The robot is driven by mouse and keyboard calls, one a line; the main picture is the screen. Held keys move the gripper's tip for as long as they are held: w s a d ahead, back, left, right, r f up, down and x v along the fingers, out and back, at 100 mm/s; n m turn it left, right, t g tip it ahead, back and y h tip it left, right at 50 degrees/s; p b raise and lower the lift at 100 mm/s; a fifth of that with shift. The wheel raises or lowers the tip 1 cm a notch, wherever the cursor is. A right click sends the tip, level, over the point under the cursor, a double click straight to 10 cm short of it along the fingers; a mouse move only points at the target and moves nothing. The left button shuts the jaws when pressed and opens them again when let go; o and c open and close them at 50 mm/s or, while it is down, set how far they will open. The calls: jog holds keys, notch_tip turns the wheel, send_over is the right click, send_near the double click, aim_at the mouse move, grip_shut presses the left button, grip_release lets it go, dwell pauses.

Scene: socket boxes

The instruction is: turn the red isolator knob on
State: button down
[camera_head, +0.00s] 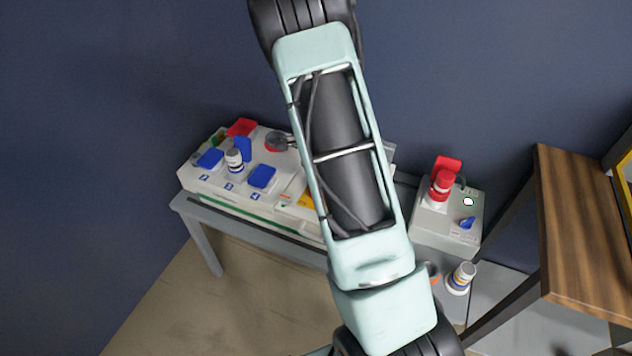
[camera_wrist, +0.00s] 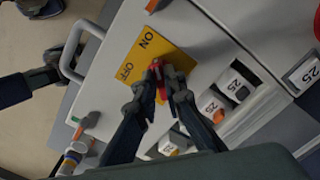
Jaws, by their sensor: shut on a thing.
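The red isolator knob (camera_wrist: 161,92) sits on a yellow plate (camera_wrist: 176,55) lettered ON and OFF in the wrist view. My gripper (camera_wrist: 167,75) is shut on the knob, one finger on each side. The fingers cover much of the knob, so I cannot tell exactly which mark it points to. In the head view my arm hides the knob and gripper; only an edge of the yellow plate (camera_head: 305,200) shows.
Several white modules marked 25 (camera_wrist: 236,84) lie right of the plate. A grey handle (camera_wrist: 73,62) is at left. In the head view, a socket box (camera_head: 275,160) with blue covers stands left of my arm, a grey box with a red plug (camera_head: 442,184) right, and a wooden cabinet (camera_head: 580,225) farther right.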

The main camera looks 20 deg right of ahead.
jog(key=shift+w+m, duration=0.1)
jog(key=shift+m, duration=0.5)
jog(key=c, duration=2)
grip_release()
jog(key=shift+r, duration=0.1)
notch_tip(320, 180, up, 12)
jog(key=shift+f, duration=0.1)
